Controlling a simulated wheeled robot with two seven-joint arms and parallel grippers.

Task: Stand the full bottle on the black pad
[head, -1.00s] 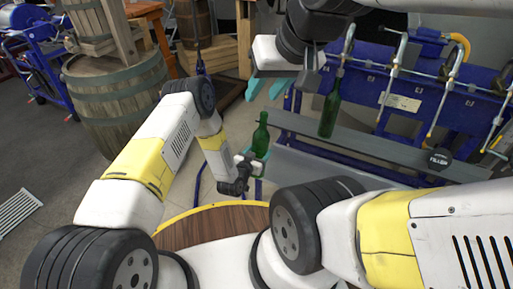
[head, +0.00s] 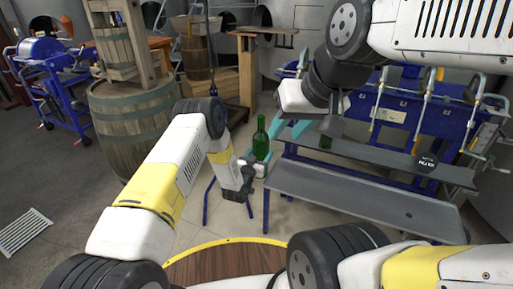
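A green bottle (head: 260,142) stands upright in my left gripper (head: 255,166), whose fingers are around its lower part. I cannot see how full it is. My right gripper (head: 285,138) comes from the upper right, with its two teal fingers apart and pointing towards that bottle; it looks empty. A second green bottle (head: 326,141) stands at the grey shelf, mostly hidden behind my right arm. A black piece with white lettering (head: 425,165) is on the right of the shelf; I cannot tell whether it is the black pad.
The grey upper shelf (head: 375,155) belongs to a blue machine with several metal spouts. A lower grey bench (head: 350,203) stands in front, mostly clear, with a small dark spot. A barrel (head: 135,125) stands at the left. A round wooden top (head: 220,262) is close to me.

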